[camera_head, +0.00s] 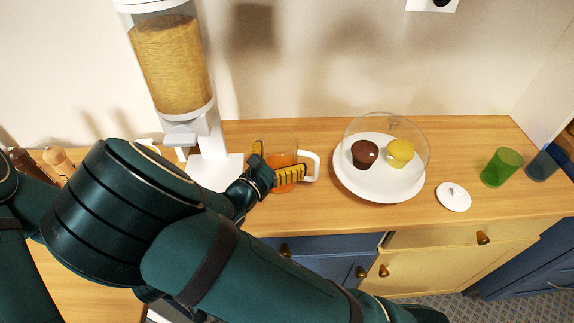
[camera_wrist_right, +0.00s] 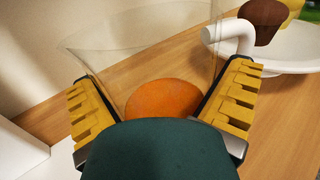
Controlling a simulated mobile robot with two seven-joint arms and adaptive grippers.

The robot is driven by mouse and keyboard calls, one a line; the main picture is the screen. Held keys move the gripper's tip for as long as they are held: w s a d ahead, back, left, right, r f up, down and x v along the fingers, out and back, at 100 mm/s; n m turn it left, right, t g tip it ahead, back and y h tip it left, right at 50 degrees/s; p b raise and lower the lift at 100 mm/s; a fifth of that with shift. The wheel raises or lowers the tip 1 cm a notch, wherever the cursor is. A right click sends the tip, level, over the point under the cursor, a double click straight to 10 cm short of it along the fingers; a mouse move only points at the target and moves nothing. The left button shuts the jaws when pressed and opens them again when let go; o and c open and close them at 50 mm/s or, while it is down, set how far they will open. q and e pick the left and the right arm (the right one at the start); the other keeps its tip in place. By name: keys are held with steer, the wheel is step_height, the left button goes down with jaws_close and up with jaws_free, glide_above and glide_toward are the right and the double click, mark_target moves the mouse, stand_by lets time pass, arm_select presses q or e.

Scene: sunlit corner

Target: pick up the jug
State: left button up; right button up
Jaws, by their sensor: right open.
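The jug (camera_head: 284,159) is clear, with orange contents low inside and a white handle on its right side. It stands upright on the wooden counter. My right gripper (camera_head: 275,163) is open, with its yellow-padded fingers on either side of the jug. In the right wrist view the jug (camera_wrist_right: 150,55) lies between the two spread fingers of the right gripper (camera_wrist_right: 160,92), and its handle shows beyond the right finger. I cannot tell whether either finger touches the jug. The wrist hides the jug's near lower part in that view. My left gripper is out of view.
A cereal dispenser (camera_head: 172,65) stands close left of the jug. A white plate (camera_head: 377,190) with two cupcakes under a clear dome is to the right. Farther right are a small white disc (camera_head: 453,197), a green cup (camera_head: 501,168) and a blue cup (camera_head: 541,166). The wall is behind.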

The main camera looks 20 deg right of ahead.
steer(key=shift+s+a, duration=0.1)
steer(key=shift+a, duration=0.05)
steer(key=shift+r, duration=0.1)
steer(key=c, duration=1)
steer(key=shift+r, duration=0.1)
